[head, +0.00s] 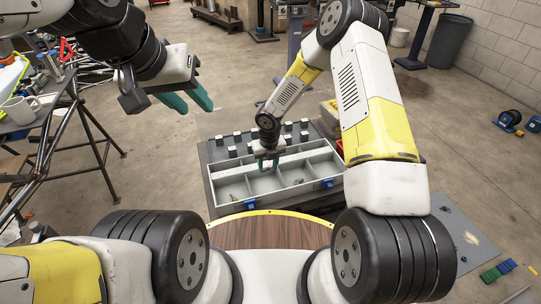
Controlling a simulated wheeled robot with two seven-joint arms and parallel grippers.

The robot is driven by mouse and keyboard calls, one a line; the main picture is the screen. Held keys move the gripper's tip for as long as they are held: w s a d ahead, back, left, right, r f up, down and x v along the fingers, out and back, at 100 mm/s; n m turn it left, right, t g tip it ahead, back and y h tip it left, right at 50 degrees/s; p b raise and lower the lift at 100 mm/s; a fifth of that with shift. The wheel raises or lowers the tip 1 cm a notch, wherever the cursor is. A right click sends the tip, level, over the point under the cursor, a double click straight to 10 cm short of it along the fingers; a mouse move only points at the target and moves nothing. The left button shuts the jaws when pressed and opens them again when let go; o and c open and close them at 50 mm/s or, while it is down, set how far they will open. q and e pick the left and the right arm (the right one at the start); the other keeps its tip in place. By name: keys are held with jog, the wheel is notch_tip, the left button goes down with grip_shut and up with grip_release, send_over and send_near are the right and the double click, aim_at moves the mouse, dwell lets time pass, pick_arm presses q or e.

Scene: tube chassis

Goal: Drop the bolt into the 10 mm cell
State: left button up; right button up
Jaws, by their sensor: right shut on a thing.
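A grey divided tray (241,204) with several open cells lies on a dark board in front of me. Whether the fingertips are above or inside a cell is unclear. I cannot read any size marks, so I cannot tell which cell is the 10 mm one. My left gripper (190,101) is open and empty, raised at upper left, well away from the tray.
Several dark, light-topped blocks (233,151) stand in rows behind the tray. A metal tube frame (75,130) and cluttered table stand at left. The concrete floor at right is mostly clear.

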jog(key=shift+f, duration=2.5)
jog(key=o, duration=1.4)
jog(key=shift+r, duration=0.1)
notch_tip(320, 180, up, 8)
jog(key=shift+s+d+f, duration=0.15)
jog(key=shift+s+f, duration=0.05)
jog(key=shift+s, duration=0.25)
